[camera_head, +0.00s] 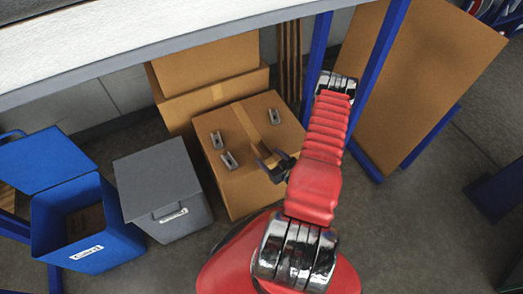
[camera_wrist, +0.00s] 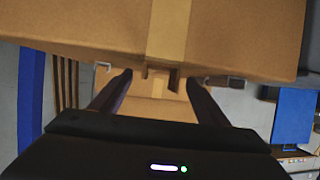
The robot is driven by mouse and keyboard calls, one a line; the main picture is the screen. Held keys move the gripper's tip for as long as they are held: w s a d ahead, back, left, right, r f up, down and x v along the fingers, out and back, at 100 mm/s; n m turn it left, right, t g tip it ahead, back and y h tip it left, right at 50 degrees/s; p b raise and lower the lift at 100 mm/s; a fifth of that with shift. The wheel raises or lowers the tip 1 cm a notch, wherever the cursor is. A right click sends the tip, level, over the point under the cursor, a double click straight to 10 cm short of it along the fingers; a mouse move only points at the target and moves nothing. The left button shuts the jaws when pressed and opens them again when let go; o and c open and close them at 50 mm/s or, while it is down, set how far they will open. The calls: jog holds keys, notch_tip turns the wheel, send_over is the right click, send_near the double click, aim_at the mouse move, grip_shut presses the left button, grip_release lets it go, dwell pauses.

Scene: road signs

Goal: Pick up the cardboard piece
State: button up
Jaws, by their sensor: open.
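A large flat brown panel (camera_head: 420,85) leans against a blue frame at the upper right of the head view; it looks like cardboard. A smaller brown flat piece (camera_head: 85,222) lies inside the blue bin. I cannot tell which of them the task means. My gripper (camera_head: 277,166) is at the right part of the top of a closed cardboard box (camera_head: 242,190), apart from the panel and the bin. In the wrist view my gripper (camera_wrist: 158,76) has its two dark fingers spread and nothing visibly held; a taped brown box surface (camera_wrist: 230,35) fills the upper part.
Several small grey brackets (camera_head: 229,160) sit on the box. More boxes (camera_head: 208,75) are stacked behind it. A grey lidded bin (camera_head: 160,190) and an open blue bin (camera_head: 75,258) stand left. A blue post (camera_head: 381,55) rises near my arm. Floor (camera_head: 430,220) at right is clear.

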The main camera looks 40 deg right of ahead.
aim_at(259, 147)
jog(key=shift+r+x, duration=0.15)
jog(key=shift+x, duration=0.8)
jog(key=shift+r+x, duration=0.15)
jog(key=shift+x, duration=0.75)
jog(key=shift+c, duration=0.2)
jog(key=c, duration=1.1)
